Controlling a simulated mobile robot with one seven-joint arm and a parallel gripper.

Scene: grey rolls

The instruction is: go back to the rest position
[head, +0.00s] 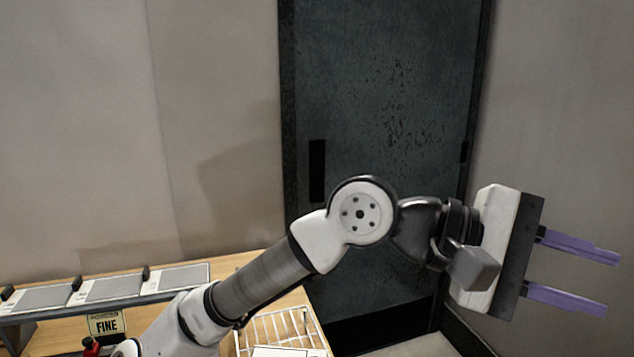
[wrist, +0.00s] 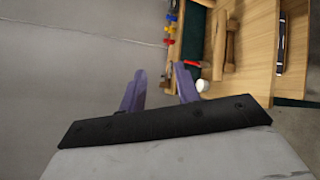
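My gripper (head: 612,283) is at the right of the head view, held up in the air and pointing right. Its two purple fingers are spread apart with nothing between them. The fingers also show in the wrist view (wrist: 160,82), apart and empty. My arm reaches up from the lower left of the head view, bends at a white joint and ends at the gripper. The gripper touches nothing that I can see.
A dark door (head: 385,100) is behind my arm. The wrist view shows wooden furniture (wrist: 248,50) and a small white object (wrist: 202,86).

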